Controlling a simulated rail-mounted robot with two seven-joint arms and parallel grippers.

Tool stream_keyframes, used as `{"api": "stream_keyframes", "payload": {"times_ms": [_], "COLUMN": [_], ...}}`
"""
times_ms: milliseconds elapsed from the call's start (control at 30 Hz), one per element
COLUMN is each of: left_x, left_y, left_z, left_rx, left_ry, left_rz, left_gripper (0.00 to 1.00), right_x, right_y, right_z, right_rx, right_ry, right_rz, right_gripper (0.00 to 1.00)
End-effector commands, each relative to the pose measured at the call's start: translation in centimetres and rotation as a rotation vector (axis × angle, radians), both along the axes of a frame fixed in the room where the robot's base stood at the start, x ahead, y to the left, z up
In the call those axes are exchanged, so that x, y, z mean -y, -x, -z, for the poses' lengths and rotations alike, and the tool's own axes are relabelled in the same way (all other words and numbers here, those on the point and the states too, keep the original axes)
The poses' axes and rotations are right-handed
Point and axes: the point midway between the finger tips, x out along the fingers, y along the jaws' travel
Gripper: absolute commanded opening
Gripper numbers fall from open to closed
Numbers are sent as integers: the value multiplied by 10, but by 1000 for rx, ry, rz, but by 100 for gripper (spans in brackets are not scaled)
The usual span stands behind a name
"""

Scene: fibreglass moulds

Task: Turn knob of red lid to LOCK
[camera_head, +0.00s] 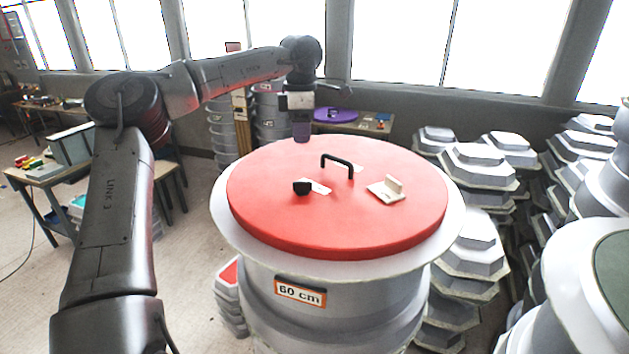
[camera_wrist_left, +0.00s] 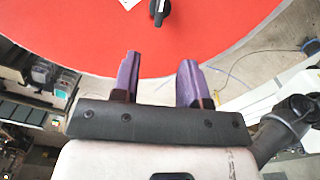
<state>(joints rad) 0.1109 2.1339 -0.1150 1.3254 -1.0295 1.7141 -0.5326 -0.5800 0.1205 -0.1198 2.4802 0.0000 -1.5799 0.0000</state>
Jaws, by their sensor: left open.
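The red lid (camera_head: 340,225) lies on a round grey mould marked 60 cm. A small black knob (camera_head: 302,187) stands on the left part of the lid, beside a white label (camera_head: 319,187); its lettering is too small to read. The knob also shows at the top of the left wrist view (camera_wrist_left: 160,11). My left gripper (camera_head: 302,138) has purple fingers and is open and empty, over the lid's far edge and apart from the knob. In the left wrist view, its fingers (camera_wrist_left: 160,62) stand apart with the knob beyond them. My right gripper is not in view.
Stacked grey moulds (camera_head: 478,165) fill the right. A table (camera_head: 48,180) stands at the left. A purple lid (camera_head: 335,115) lies behind.

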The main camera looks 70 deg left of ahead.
Motion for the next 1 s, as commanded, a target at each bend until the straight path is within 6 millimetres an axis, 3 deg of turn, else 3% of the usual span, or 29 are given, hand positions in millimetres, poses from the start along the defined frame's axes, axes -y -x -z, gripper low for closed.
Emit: {"api": "stream_keyframes", "payload": {"times_ms": [600,1000], "left_x": [2,1], "left_y": [-1,-1], "left_z": [102,128], "left_rx": [1,3], "left_ry": [3,2], "left_rz": [4,2], "left_gripper": [40,40], "right_x": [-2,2], "right_y": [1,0], "right_z": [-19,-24], "right_rx": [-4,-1], "right_ry": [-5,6], "right_rz": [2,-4], "right_gripper": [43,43]}}
